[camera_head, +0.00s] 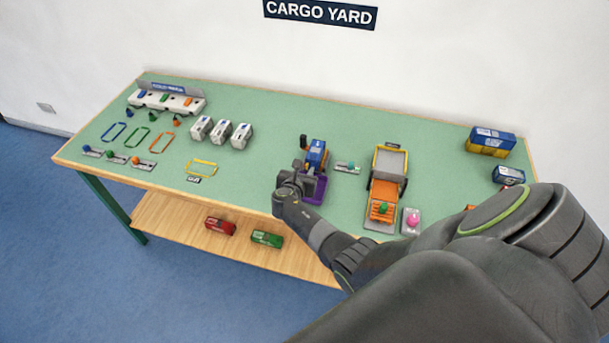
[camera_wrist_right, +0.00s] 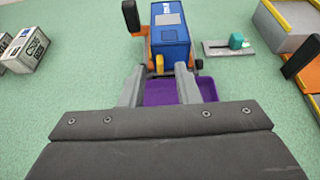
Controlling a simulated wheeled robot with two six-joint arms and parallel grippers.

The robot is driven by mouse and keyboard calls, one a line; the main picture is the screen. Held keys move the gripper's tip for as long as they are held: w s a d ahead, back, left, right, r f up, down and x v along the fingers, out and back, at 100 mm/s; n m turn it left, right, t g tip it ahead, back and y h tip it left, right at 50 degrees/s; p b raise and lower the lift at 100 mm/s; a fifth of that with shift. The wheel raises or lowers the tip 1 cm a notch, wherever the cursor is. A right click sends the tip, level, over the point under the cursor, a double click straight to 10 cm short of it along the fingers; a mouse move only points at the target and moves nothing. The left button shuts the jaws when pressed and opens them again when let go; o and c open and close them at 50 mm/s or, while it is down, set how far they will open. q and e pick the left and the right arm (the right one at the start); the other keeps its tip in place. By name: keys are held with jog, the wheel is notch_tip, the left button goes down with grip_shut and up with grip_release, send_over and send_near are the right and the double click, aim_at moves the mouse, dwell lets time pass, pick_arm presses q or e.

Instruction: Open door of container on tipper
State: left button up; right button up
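The blue container (camera_wrist_right: 170,38) rests on a small orange tipper in the middle of the table; it also shows in the head view (camera_head: 316,152). Its end facing my right gripper carries a small yellow piece (camera_wrist_right: 159,64), perhaps the door's handle. My right gripper (camera_wrist_right: 163,76) is open, with its two grey fingers apart. The yellow piece shows between the fingertips, nearer the left one; I cannot tell whether they touch it. A purple tray (camera_wrist_right: 160,92) lies below the fingers, partly hidden by them. The door looks closed. My left gripper is out of view.
A teal-knobbed lever plate (camera_wrist_right: 236,43) stands right of the tipper. An orange and grey truck (camera_head: 386,187) stands further right on the green table (camera_head: 262,130). White containers (camera_head: 241,135) stand left. Blue and yellow containers (camera_head: 490,141) are at the back right.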

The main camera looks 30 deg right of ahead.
jog(key=shift+w+d+f, duration=0.2)
jog(key=shift+w+d, duration=0.15)
jog(key=shift+d, duration=0.05)
jog(key=shift+c, duration=0.3)
grip_shut()
